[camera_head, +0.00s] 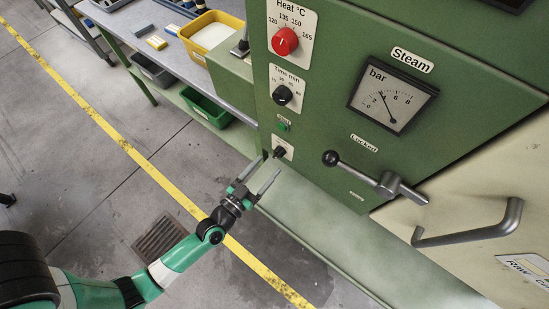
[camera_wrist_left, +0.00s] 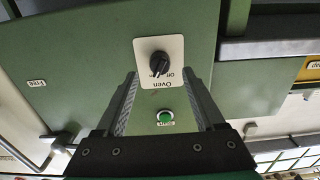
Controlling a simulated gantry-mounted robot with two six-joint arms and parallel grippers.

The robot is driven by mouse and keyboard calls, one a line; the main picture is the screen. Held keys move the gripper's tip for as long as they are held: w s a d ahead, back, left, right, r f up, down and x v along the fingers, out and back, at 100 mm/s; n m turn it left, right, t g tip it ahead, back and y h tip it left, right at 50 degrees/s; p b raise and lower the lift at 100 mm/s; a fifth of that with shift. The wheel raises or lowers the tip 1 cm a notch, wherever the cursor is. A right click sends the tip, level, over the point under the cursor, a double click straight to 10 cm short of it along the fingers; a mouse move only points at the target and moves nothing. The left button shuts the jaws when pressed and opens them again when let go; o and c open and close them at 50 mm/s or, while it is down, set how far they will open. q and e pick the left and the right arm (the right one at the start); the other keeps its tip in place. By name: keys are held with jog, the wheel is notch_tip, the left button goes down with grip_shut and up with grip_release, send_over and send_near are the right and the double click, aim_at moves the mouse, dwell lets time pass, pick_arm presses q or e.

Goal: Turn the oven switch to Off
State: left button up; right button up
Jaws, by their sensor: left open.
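The oven switch (camera_head: 279,153) is a small black knob on a white plate low on the green machine's front panel. It shows upside down in the left wrist view as a black knob (camera_wrist_left: 160,65) on a white plate (camera_wrist_left: 175,47) marked "Oven". A short label beside the knob is too small to read surely. My left gripper (camera_head: 272,163) is open and empty, just in front of the switch. In the left wrist view its fingers (camera_wrist_left: 162,80) stand to either side below the knob, apart from it. My right gripper is not in view.
A green start button (camera_head: 284,127), a black time knob (camera_head: 283,95) and a red heat knob (camera_head: 285,41) sit above the switch. A lever with a black ball (camera_head: 331,158) juts out to the right. A green ledge (camera_head: 330,235) runs below.

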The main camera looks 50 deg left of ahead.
aim_at(274, 158)
pick_arm(q)
jog(key=w, duration=0.2)
jog(key=w+a, duration=0.1)
jog(key=w, duration=0.1)
jog(key=shift+w, duration=0.25)
jog(key=shift+c, duration=0.3)
grip_shut()
